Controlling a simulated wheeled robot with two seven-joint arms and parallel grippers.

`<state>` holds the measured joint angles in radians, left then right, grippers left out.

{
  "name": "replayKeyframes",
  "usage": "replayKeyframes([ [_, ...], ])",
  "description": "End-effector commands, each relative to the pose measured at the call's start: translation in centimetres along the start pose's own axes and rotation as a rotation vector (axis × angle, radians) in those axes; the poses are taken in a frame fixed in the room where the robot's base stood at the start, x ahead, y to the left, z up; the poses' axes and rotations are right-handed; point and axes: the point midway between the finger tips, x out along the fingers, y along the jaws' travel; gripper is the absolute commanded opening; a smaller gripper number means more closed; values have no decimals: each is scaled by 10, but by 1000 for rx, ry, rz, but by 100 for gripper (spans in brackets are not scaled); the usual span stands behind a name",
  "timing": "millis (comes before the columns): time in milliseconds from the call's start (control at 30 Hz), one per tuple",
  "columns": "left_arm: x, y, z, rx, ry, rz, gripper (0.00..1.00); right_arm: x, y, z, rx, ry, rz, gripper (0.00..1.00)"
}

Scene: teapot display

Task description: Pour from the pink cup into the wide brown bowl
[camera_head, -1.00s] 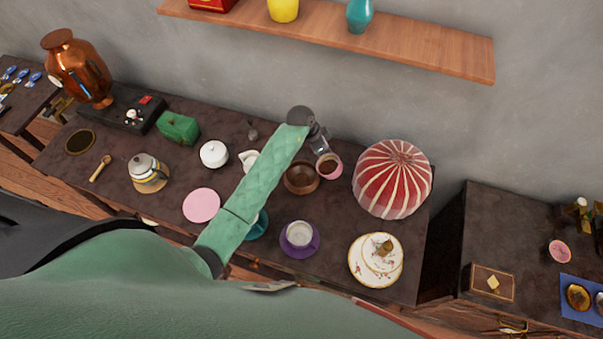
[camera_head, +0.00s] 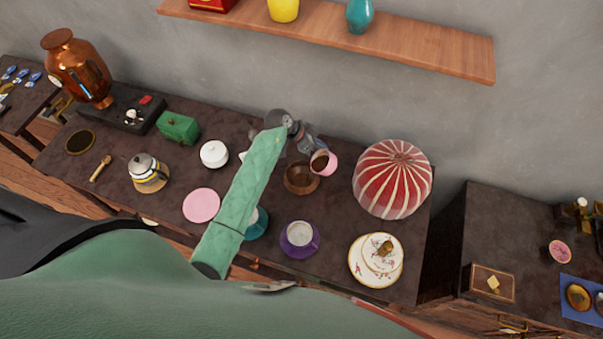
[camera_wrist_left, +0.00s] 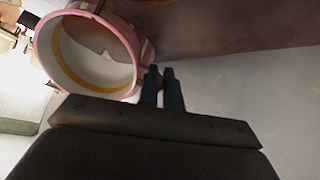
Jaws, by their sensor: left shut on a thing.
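The pink cup (camera_head: 331,167) is held up beside and partly over the upper right rim of the wide brown bowl (camera_head: 298,188). It is tilted, with its opening toward the left and dark brown showing inside. My left gripper (camera_head: 312,146) is shut on the cup from behind. In the left wrist view the cup (camera_wrist_left: 128,40) shows its pink rim and pale inside, close to the dark fingers (camera_wrist_left: 163,88). The bowl stands on the dark table; its inside looks brown, and I cannot tell whether liquid is in it. My right gripper is not in view.
A red-and-white striped dome (camera_head: 392,178) stands close to the right of the cup. A purple saucer with a cup (camera_head: 300,252) and a floral plate stack (camera_head: 362,270) lie in front. My left arm hides part of the table left of the bowl.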

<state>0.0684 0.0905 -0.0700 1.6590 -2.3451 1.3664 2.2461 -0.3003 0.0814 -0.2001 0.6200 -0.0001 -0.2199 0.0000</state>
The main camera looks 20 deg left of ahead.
Motion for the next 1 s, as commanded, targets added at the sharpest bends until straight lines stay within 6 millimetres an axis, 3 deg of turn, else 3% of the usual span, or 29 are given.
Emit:
replayKeyframes([
  [1000, 2, -1, 5, -17, 125, 27, 0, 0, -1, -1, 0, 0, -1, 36],
])
